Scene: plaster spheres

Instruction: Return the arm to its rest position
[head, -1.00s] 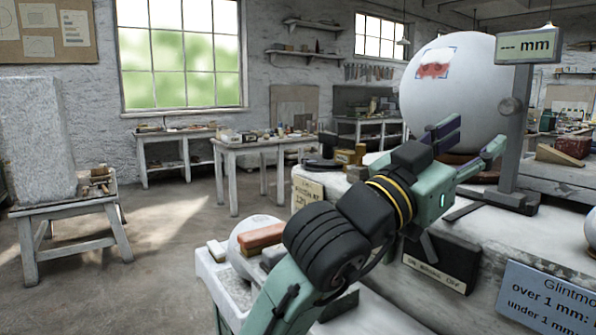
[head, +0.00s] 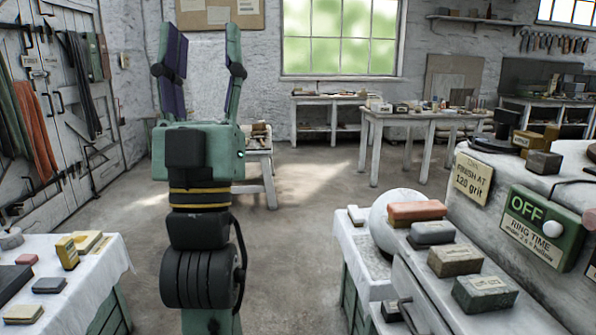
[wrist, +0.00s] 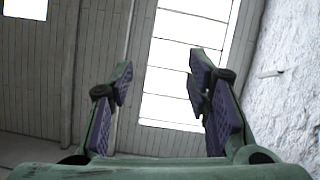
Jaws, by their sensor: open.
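My gripper (head: 205,65) stands upright in the left half of the head view, its two fingers pointing up and spread apart with nothing between them. My arm rises straight below it. In the wrist view my gripper (wrist: 160,100) is also open and empty, with purple pads on green fingers, facing the ceiling and a bright skylight (wrist: 185,60). The arm covers part of the floor and a stool behind it.
A cloth-covered table (head: 85,270) with small blocks stands at the left. At the right is a bench (head: 420,285) with sanding blocks, a white sphere (head: 390,222) and a green OFF box (head: 540,228). Open floor (head: 300,220) lies between them.

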